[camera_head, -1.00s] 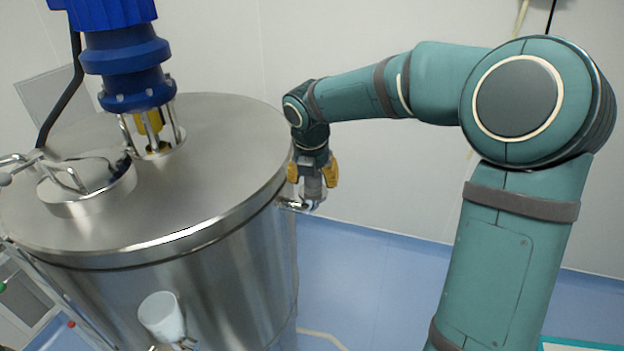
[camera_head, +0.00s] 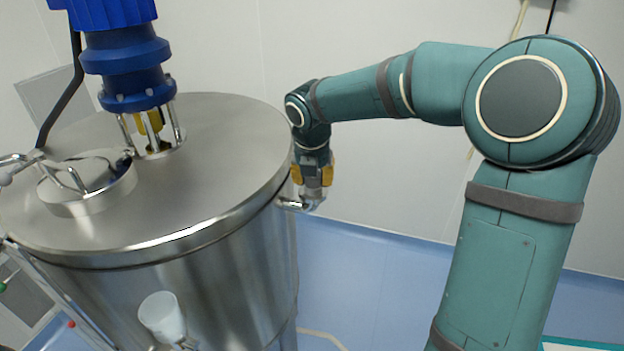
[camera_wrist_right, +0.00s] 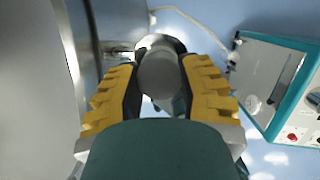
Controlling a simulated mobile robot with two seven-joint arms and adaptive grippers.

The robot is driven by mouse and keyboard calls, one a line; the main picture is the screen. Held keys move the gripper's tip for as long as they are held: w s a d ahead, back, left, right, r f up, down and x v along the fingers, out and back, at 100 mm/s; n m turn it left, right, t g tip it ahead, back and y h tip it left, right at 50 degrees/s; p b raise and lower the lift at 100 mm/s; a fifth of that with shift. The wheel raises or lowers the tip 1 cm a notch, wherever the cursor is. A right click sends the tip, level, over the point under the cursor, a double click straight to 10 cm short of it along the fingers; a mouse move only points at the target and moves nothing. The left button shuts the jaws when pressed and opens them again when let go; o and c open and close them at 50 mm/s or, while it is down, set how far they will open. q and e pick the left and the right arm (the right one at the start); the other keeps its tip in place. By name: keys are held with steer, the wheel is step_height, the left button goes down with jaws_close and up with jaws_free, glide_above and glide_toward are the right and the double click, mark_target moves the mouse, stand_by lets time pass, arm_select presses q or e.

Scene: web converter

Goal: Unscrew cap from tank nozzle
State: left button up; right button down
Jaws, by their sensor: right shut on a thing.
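The large steel tank (camera_head: 215,265) fills the left of the head view. A short metal nozzle (camera_head: 288,203) sticks out of its right side just below the lid. My right gripper (camera_head: 313,190) points down at the nozzle's end, with its yellow fingers around the cap. In the right wrist view my right gripper (camera_wrist_right: 165,85) has a finger on each side of the round grey cap (camera_wrist_right: 158,75) and is shut on it. In the head view the fingers mostly hide the cap. My left gripper is not in view.
A blue motor (camera_head: 125,60) and a round hatch (camera_head: 88,185) with handles sit on the tank lid. A white cup-shaped part (camera_head: 162,316) is at the tank's front. A teal-framed panel (camera_wrist_right: 275,85) shows at right in the wrist view. Blue floor (camera_head: 375,275) is clear right of the tank.

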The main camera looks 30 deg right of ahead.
steer(key=shift+n, duration=1)
steer(key=n+y, duration=0.1)
steer(key=n, duration=0.3)
steer(key=shift+t, duration=0.3)
steer(key=c, duration=0.7)
jaws_free()
steer(key=shift+m, duration=1.1)
